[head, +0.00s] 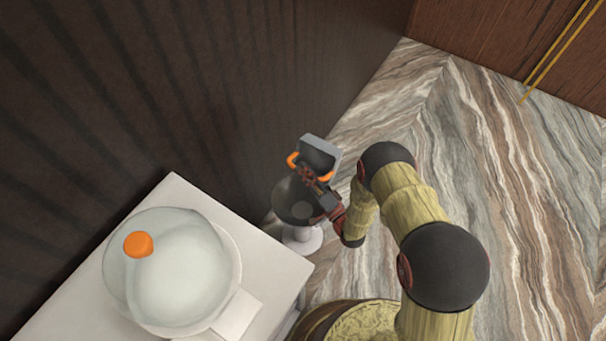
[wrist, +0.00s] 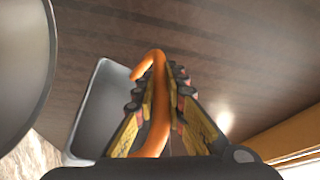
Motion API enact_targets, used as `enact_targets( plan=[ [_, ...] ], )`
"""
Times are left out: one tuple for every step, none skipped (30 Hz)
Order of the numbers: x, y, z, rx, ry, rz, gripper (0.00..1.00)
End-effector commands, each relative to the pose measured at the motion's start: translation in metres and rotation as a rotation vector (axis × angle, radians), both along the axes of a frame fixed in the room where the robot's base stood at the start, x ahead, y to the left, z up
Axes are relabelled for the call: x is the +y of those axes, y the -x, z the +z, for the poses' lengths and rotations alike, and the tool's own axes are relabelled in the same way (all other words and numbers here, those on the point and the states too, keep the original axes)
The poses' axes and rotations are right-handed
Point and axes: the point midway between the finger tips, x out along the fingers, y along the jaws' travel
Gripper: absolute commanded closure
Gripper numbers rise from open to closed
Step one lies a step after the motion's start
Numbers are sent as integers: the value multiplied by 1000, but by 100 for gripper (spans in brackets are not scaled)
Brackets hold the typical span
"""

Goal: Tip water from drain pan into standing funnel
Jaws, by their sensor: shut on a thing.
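The drain pan (head: 318,143) is a small grey rectangular pan with orange handles. It is held up in the head view and looks tilted. My gripper (head: 311,181) is shut on one orange handle; in the wrist view this handle (wrist: 156,100) runs between the fingers (wrist: 157,88), with the grey pan (wrist: 97,105) to their left. The standing funnel (head: 290,203) is a dark round bowl on a pale stand (head: 302,239), just below the pan and partly hidden by my gripper. A large grey curved rim (wrist: 50,60) at the wrist view's left appears to be the funnel. I cannot make out water.
A white counter (head: 262,262) at lower left bears a large pale round vessel (head: 185,275) with an orange knob (head: 138,244). A dark ribbed wall (head: 200,90) stands close behind the funnel. The marble floor (head: 520,180) to the right is clear.

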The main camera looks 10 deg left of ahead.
Motion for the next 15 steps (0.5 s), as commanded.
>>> enact_targets(
  plan=[
    [-2,-6,4,40,-17,-3,100],
    [-3,-9,5,73,-27,-3,100],
    [-4,-13,6,115,-43,-2,100],
    [-5,-16,7,150,-54,-3,100],
    [-6,-19,7,181,-66,-2,100],
    [-8,-23,7,223,-80,-3,100],
    [-9,-26,7,256,-90,-3,100],
    [-10,-30,8,286,-102,-2,100],
    [-12,-34,9,328,-116,-3,100],
    [-13,-37,9,360,-127,-3,100],
    [-14,-40,10,391,-139,-3,100],
    [-16,-43,10,435,-152,-4,100],
    [-17,-46,11,468,-162,-3,100],
    [-18,-50,12,499,-174,-3,100],
    [-19,-54,12,543,-188,-4,100]
  ],
)
